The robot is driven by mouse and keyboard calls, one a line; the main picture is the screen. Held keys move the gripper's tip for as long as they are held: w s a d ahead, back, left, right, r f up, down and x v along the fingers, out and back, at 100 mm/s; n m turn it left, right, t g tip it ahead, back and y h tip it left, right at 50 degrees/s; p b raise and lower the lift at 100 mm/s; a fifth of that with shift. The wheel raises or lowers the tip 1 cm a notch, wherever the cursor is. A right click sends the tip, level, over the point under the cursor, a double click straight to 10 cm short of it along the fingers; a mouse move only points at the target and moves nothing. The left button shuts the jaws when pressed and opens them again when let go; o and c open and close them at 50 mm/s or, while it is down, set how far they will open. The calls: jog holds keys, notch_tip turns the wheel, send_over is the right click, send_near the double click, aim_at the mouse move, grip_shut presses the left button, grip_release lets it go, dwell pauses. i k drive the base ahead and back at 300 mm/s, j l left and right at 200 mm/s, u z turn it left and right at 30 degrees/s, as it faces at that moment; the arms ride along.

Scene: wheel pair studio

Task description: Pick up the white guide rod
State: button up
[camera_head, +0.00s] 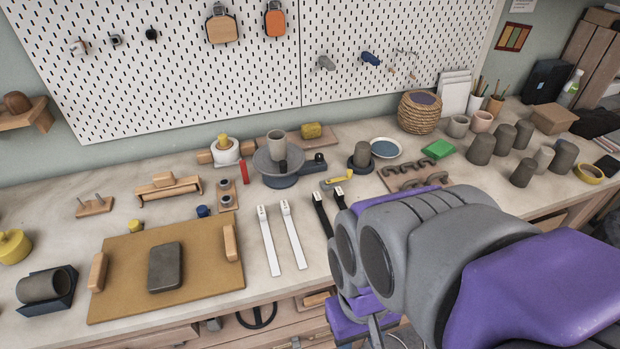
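Two long flat white guide rods lie side by side on the bench, left of my arm. The left white rod (269,243) and the right white rod (293,237) run front to back, slightly apart, each with a small block at its far end. Two similar black rods (321,214) lie to their right, their near ends hidden behind my arm. My arm's grey and purple links fill the lower right. I cannot make out my gripper's fingers in this view. Nothing is seen touching either white rod.
A tan board (200,270) with wooden handles and a dark grey block (165,267) lies left of the rods. A grey turntable (282,180) with a cup stands behind them. Several dark cups (481,150) stand at the right. A pegboard (180,60) rises behind.

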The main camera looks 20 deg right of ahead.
aim_at(266, 235)
jog(key=l+u, duration=0.4)
jog(key=l, duration=0.15)
jog(key=l+u, duration=0.4)
jog(key=l, duration=0.15)
jog(key=k+l+u, duration=0.2)
jog(key=l+u, duration=0.2)
jog(key=l, duration=0.1)
